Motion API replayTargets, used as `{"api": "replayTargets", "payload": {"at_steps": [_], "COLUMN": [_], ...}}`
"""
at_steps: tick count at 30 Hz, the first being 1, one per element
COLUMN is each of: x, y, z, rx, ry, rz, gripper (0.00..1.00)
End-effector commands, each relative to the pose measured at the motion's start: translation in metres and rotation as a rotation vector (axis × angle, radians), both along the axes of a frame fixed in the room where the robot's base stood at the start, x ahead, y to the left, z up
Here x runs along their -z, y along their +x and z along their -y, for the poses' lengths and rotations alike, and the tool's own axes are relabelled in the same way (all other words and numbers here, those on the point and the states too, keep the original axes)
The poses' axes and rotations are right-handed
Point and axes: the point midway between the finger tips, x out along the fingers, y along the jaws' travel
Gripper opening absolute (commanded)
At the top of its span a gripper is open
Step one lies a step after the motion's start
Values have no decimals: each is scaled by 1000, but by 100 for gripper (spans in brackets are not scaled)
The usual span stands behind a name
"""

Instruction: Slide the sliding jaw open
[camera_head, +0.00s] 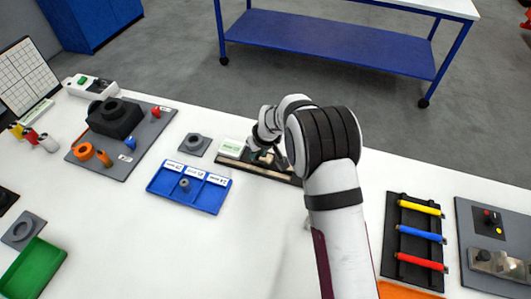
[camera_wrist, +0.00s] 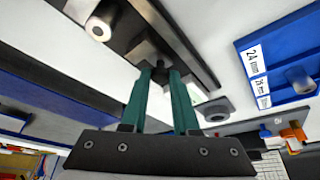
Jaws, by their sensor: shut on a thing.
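The sliding jaw (camera_wrist: 148,50) is a grey block on a long dark rail fixture (camera_wrist: 198,62) in the wrist view. My gripper (camera_wrist: 160,72) has teal fingers, shut on a small part of the jaw, with the fingertips at the block. A pale round-ended cylinder (camera_wrist: 101,28) in a dark holder is on the fixture, to the left of the jaw. In the head view my gripper (camera_head: 262,156) is low over the fixture (camera_head: 232,161) at the table's far edge. My wrist hides the jaw and much of the fixture there.
A blue labelled tray (camera_head: 163,190) with a grey ring part (camera_head: 184,184) stands in front of the fixture. A small grey plate (camera_head: 194,145) with a round part is at its left. A rack of coloured rods (camera_head: 405,245) stands at the right. The front middle table is clear.

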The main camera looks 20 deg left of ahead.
Motion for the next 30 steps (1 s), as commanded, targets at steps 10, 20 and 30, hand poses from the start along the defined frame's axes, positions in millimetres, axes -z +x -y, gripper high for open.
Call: {"api": "replayTargets", "payload": {"at_steps": [10, 20, 30], "x": [-1, -2, -79], "y": [-1, -1, -22], "z": [-6, -4, 18], "rx": [-2, 0, 0], "ry": [3, 2, 5], "rz": [1, 2, 6], "gripper": [38, 42, 42]}}
